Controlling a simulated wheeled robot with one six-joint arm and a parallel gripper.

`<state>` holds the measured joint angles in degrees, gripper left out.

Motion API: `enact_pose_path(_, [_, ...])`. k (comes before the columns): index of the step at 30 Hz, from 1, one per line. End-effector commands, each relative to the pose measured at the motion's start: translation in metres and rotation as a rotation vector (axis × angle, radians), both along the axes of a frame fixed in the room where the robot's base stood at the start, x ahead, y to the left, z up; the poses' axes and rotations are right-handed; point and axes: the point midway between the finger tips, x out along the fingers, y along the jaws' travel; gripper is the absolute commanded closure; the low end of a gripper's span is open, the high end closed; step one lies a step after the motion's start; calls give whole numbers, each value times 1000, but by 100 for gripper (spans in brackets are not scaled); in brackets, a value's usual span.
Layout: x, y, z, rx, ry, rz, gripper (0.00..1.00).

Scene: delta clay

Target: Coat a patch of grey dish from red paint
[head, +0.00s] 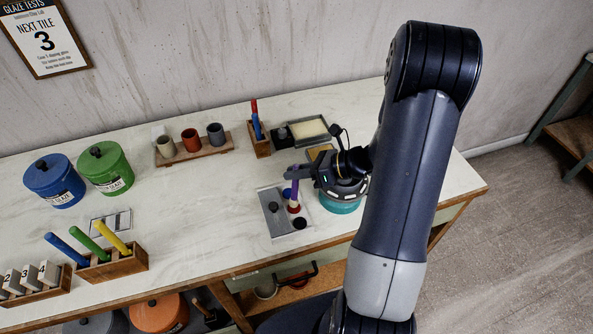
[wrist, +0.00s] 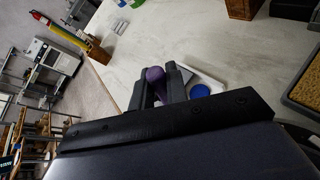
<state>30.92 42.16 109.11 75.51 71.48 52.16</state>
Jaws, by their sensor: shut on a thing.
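My gripper (head: 292,173) is shut on a purple-handled brush (head: 294,188), held roughly upright over a pale palette (head: 268,222) near the table's front edge. A patch of red paint (head: 293,209) shows at the brush's lower end; I cannot tell whether the bristles touch it. In the wrist view the purple handle (wrist: 155,75) sits between my gripper's fingers (wrist: 158,82), with a blue round spot (wrist: 200,91) on the palette beside it. Dark round spots also show on the palette. No grey dish is clearly identifiable; a grey cup (head: 215,134) stands on a wooden rack.
A teal round thing (head: 340,205) is partly hidden under my gripper. A brush holder (head: 260,146) and a tray with a pale sponge (head: 309,129) stand behind. Blue (head: 54,181) and green (head: 105,168) glaze pots stand left. The table's middle is mostly clear.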

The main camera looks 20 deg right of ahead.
Motion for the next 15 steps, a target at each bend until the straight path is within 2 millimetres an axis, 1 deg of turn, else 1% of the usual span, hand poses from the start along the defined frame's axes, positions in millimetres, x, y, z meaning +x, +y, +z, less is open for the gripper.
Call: enact_pose_path(15, [0,0,-7,0,0,0,100])
